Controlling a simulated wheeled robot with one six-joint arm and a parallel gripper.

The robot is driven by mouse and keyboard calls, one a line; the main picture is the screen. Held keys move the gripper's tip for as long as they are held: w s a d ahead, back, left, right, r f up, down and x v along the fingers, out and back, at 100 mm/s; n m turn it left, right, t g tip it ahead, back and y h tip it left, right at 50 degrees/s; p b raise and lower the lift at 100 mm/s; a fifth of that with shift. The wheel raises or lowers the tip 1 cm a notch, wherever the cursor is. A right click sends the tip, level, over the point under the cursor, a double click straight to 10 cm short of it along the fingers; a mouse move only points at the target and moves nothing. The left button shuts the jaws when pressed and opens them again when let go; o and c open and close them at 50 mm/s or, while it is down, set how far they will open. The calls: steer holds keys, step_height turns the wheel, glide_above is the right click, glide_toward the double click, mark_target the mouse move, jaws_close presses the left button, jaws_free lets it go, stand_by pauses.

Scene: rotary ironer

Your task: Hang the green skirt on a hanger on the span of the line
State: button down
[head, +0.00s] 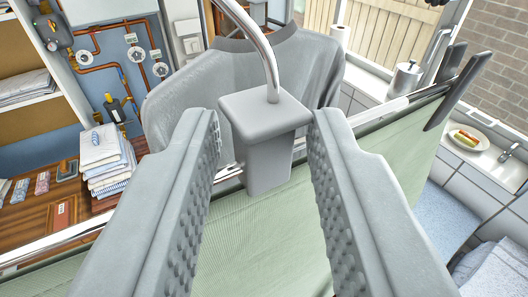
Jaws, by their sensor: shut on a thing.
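My gripper (264,135) is shut on the grey block of the hanger (262,152), one finger on each side. The metal hook (262,45) curves up from the block and leaves the top of the picture. The hanger's pale bar (60,243) runs slantwise behind my fingers, with dark clips (456,90) at its right end. The green skirt (395,140) hangs from the bar, and its middle is partly hidden by my fingers. I cannot make out the line or the hook's tip.
A grey sweater (270,75) hangs just beyond the hanger. A stack of folded clothes (104,158) lies on a wooden surface at left, near pipes and gauges (138,54). At right are a tiled ledge with a plate of food (466,138) and blue fabric (448,208) below.

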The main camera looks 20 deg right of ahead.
mark_target(453, 108)
stand_by(0.4)
steer(key=shift+w+d+f, duration=0.35)
steer(key=shift+w+d, duration=0.15)
steer(key=shift+d, duration=2.05)
steer(key=shift+w+d+f, duration=0.3)
steer(key=shift+w+d, duration=0.2)
steer(key=shift+d, duration=2.1)
steer(key=shift+w+d+f, duration=0.35)
steer(key=shift+w+d, duration=0.15)
steer(key=shift+d, duration=2.05)
steer(key=shift+f, duration=0.1)
steer(key=shift+d+f, duration=0.1)
steer(key=shift+f, duration=0.55)
steer(key=c, duration=1)
jaws_free()
steer(key=shift+w, duration=0.1)
